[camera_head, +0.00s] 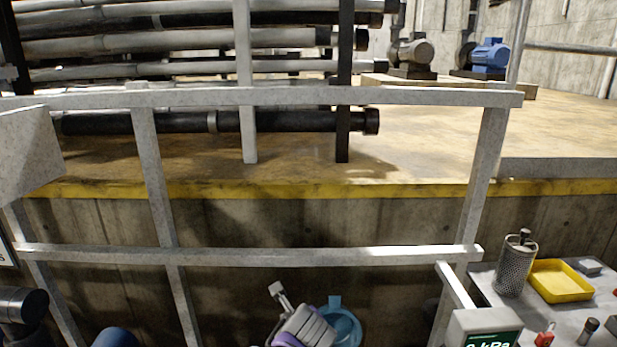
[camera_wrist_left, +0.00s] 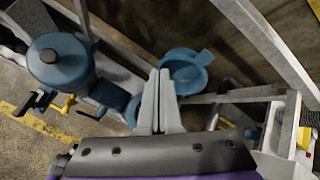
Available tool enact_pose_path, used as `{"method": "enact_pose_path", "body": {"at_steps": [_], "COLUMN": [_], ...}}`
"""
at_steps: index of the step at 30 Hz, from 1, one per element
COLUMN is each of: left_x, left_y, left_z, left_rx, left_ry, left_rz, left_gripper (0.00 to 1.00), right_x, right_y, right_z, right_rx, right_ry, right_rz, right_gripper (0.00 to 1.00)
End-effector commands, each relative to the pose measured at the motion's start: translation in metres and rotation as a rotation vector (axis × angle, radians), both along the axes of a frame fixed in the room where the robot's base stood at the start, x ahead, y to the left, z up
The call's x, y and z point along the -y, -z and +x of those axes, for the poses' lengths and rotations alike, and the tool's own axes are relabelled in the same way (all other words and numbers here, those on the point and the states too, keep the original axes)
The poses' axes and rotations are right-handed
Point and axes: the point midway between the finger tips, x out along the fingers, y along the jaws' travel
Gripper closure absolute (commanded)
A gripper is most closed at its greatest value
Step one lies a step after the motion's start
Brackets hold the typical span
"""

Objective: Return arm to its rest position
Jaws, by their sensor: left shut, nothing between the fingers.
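My left gripper (camera_head: 277,290) shows at the bottom centre of the head view, with grey fingers and a purple-trimmed body. In the left wrist view its two pale fingers (camera_wrist_left: 158,100) lie together, shut with nothing between them. Next to it in the picture is a round light-blue part (camera_head: 341,326); it also shows just beyond the fingertips in the left wrist view (camera_wrist_left: 186,72). Whether the gripper touches it I cannot tell. My right gripper is in neither view.
A metal railing (camera_head: 300,96) crosses in front of a concrete ledge with a yellow edge. A bench at right holds a mesh cylinder (camera_head: 516,265) and yellow tray (camera_head: 560,281), beside a kPa display (camera_head: 488,341). A blue vessel (camera_wrist_left: 60,62) stands left in the wrist view.

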Motion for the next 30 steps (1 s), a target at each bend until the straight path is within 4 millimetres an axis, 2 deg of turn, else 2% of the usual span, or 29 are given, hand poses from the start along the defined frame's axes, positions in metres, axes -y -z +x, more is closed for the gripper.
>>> {"method": "enact_pose_path", "body": {"at_steps": [1,6,10,15,18,21,30], "left_x": [-0.029,-0.097,-0.133,-0.158,-0.163,-0.165,-0.165], "left_y": [0.006,0.032,0.058,0.092,0.107,0.116,0.119], "left_z": [-0.020,-0.090,-0.147,-0.210,-0.233,-0.246,-0.251], "left_rx": [-0.020,-0.066,-0.080,-0.075,-0.068,-0.063,-0.061], "left_ry": [-0.147,-0.683,-1.104,-1.586,-1.780,-1.896,-1.946], "left_rz": [-0.119,-0.558,-0.877,-1.222,-1.355,-1.433,-1.465], "left_gripper": [1.00,1.00,1.00,1.00,1.00,1.00,1.00], "right_x": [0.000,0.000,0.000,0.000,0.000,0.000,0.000], "right_y": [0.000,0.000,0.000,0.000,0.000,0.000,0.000], "right_z": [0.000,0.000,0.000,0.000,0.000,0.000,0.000], "right_rx": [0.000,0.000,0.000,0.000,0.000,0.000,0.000], "right_ry": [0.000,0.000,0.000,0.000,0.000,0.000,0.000], "right_rz": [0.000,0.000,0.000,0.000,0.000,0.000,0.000], "right_gripper": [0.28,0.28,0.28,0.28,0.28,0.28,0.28]}}
